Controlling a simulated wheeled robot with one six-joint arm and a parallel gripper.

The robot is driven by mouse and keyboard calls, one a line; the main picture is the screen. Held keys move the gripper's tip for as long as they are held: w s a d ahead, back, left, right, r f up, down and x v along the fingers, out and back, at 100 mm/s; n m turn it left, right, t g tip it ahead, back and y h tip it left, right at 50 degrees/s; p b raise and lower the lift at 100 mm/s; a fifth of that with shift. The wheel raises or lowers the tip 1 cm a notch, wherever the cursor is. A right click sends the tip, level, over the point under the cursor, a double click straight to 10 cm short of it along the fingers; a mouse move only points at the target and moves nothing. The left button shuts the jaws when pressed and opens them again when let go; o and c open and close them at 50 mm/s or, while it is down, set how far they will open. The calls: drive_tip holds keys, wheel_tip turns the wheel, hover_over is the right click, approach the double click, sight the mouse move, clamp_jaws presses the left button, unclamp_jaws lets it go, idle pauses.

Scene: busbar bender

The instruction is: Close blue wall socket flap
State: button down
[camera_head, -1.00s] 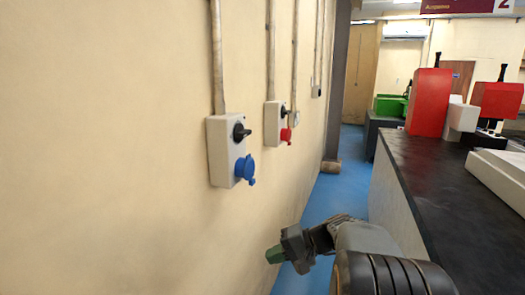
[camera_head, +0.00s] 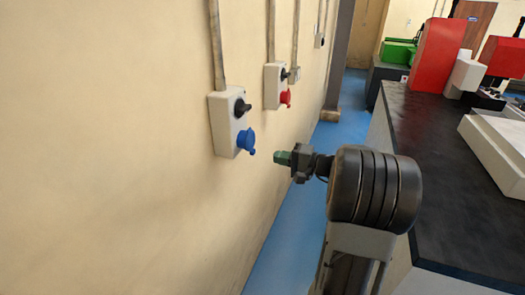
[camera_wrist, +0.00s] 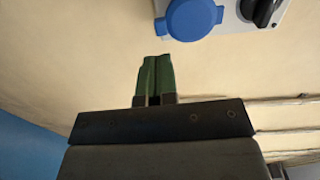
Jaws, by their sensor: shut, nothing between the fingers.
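The blue wall socket (camera_head: 245,141) with its round flap is on the lower part of a white wall box (camera_head: 224,122) at the left. In the wrist view the blue flap (camera_wrist: 190,18) shows at the top, cut off by the frame edge; whether it is fully closed I cannot tell. My gripper (camera_head: 279,157) is just right of the blue socket in the head view, with a gap between them. Its green fingers (camera_wrist: 157,75) are shut with nothing between them, and they point toward the wall below the flap in the wrist view.
A black rotary switch (camera_head: 242,107) sits above the blue socket. A second box (camera_head: 272,86) with a red socket (camera_head: 285,97) is farther along the wall. A black-topped bench (camera_head: 430,140) stands at the right, with blue floor (camera_head: 285,225) between it and the wall.

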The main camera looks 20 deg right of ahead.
sight(255, 153)
drive_tip(key=shift+p+x, duration=0.8)
drive_tip(key=shift+x, duration=2.3)
